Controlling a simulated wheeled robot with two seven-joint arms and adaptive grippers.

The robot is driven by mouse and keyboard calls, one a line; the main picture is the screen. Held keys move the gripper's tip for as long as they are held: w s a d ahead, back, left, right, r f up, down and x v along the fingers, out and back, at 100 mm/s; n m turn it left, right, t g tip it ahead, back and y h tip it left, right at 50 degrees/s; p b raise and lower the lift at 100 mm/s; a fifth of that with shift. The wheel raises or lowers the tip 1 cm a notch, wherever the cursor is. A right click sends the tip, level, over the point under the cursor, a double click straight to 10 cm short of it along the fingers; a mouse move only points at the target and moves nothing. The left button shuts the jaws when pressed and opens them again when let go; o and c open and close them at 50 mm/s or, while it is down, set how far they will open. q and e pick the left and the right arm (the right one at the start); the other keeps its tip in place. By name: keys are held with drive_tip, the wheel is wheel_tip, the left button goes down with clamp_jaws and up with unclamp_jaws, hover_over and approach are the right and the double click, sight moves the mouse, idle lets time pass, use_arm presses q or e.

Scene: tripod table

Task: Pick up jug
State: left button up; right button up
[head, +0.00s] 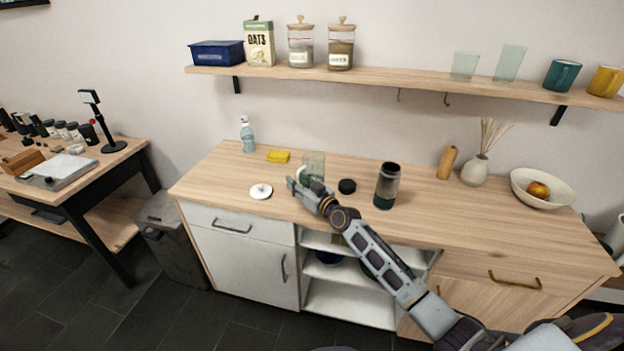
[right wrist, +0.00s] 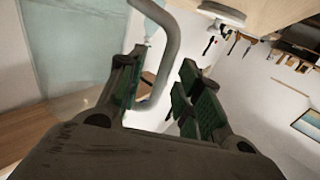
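The jug (head: 316,161) is clear glass with a pale handle, upright on the wooden counter (head: 225,172), partly hidden behind my right gripper. In the right wrist view, its see-through body (right wrist: 75,45) fills the left and its pale curved handle (right wrist: 168,50) comes down between the fingers. My right gripper (head: 297,187) is low over the counter on the jug's near side. In the right wrist view, its fingers (right wrist: 160,90) are apart, with visible space beside the handle. I cannot tell whether one finger touches it. My left gripper is not in view.
A white lid (head: 261,191) lies left of my right gripper. A black lid (head: 347,186) and a dark jar (head: 387,187) stand to the right. A yellow sponge (head: 278,156) and a spray bottle (head: 247,135) are at the back. A shelf (head: 400,77) hangs above.

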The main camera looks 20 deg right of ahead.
drive_tip(key=shift+w, duration=0.15)
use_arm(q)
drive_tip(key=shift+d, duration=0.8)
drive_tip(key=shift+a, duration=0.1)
use_arm(e)
drive_tip(key=shift+c, duration=0.3)
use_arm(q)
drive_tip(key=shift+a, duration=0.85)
use_arm(e)
clamp_jaws()
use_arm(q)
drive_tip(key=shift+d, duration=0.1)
use_arm(e)
drive_tip(key=shift+r, duration=0.1)
